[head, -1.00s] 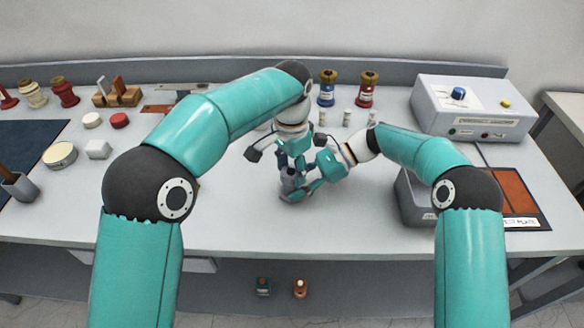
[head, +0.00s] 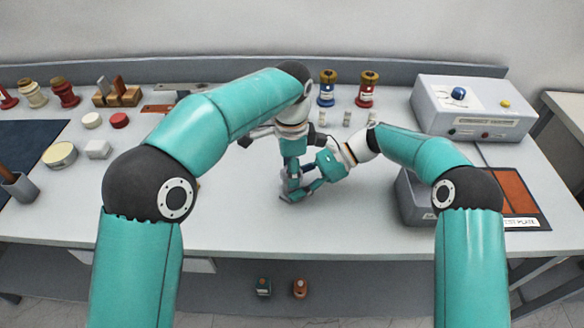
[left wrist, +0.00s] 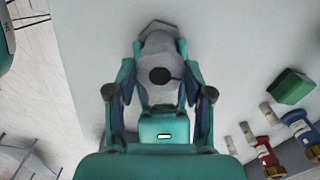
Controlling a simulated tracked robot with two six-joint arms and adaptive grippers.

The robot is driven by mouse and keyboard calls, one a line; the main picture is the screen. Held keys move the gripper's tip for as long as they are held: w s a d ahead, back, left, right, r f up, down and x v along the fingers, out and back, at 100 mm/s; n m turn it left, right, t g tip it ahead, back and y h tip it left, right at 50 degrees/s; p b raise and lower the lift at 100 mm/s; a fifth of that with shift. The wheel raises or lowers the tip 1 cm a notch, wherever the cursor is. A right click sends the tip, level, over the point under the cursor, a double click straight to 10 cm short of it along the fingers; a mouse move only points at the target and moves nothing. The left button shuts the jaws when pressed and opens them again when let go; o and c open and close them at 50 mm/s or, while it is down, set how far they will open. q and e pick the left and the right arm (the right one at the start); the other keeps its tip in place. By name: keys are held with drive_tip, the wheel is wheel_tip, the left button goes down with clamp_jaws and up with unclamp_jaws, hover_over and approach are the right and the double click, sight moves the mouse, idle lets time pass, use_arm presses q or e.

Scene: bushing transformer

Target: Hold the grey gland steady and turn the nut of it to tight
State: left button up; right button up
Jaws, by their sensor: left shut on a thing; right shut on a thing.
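The grey gland (left wrist: 160,62) shows in the left wrist view, with a dark round opening facing the camera and an angular edge at its far end. My left gripper (left wrist: 160,88) has a finger on each side of it and is shut on it. In the head view my left gripper (head: 291,182) points down over the middle of the table. My right gripper (head: 308,188) comes in from the right, low and close beside it, and is shut on the gland. In the head view the jaws mostly hide the gland, and its nut cannot be told apart.
A grey open bin (head: 415,205) stands right of my right gripper. A grey control box (head: 472,108) is at the back right. Blue (head: 327,90) and red (head: 367,90) bushings stand behind the grippers.

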use_arm(q)
drive_tip(key=shift+d, duration=0.1)
use_arm(e)
drive_tip(key=shift+f, duration=0.3)
use_arm(q)
drive_tip(key=o, duration=1.2)
drive_tip(key=shift+c, duration=0.2)
wheel_tip(320, 180, up, 12)
drive_tip(key=shift+s, duration=0.1)
use_arm(e)
drive_tip(key=o, duration=0.9)
drive_tip(key=shift+o, duration=0.2)
drive_tip(key=shift+r, duration=0.1)
